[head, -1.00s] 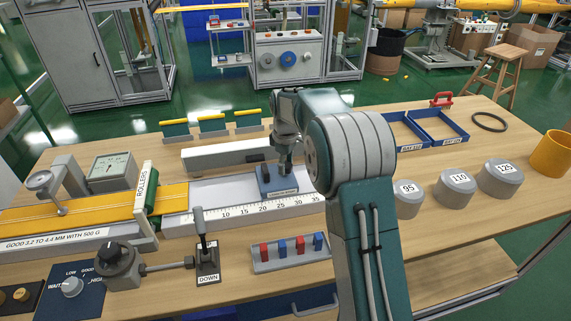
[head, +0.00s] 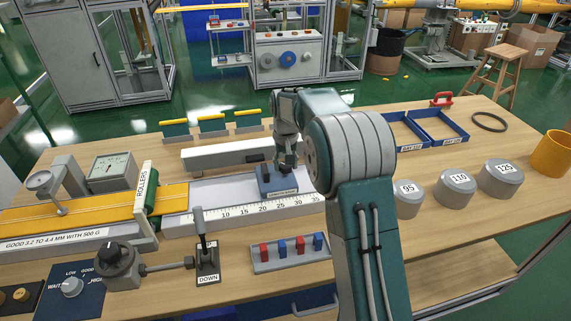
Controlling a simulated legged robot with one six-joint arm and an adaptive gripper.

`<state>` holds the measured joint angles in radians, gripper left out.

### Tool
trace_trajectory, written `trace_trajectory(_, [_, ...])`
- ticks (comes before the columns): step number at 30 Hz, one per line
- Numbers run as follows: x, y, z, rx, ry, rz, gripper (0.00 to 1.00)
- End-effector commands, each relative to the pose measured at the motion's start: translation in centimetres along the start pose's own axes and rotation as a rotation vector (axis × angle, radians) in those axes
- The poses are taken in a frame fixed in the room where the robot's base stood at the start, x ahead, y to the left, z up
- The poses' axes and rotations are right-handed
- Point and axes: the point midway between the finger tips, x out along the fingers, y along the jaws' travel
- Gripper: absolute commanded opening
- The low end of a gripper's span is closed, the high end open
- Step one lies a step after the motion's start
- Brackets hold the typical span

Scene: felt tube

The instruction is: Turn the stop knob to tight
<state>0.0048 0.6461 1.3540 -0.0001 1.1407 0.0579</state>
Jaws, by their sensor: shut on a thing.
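A blue stop block (head: 270,187) with a small label on its front sits on the white ruler bed (head: 232,205), near the 25 to 30 marks. My gripper (head: 287,167) points down at the right part of the block's top. It is shut on what seems to be the stop knob, which its fingers hide. A small dark part stands on the block just left of the fingers. The knob's own setting cannot be read from here.
A long grey bar (head: 225,154) lies behind the ruler. In front are a tray of red and blue pieces (head: 290,252), a lever marked DOWN (head: 207,262) and a black-knobbed unit (head: 115,265). Grey weights (head: 455,188) stand at the right. Free table lies between.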

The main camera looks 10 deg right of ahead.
Motion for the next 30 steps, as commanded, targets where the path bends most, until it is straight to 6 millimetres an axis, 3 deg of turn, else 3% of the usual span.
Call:
trace_trajectory(18, [0.33, -0.04, 0.06, 0.542, -0.004, 0.001, 0.09])
trace_trajectory(30, [0.34, -0.05, 0.07, 0.715, -0.005, 0.001, 0.09])
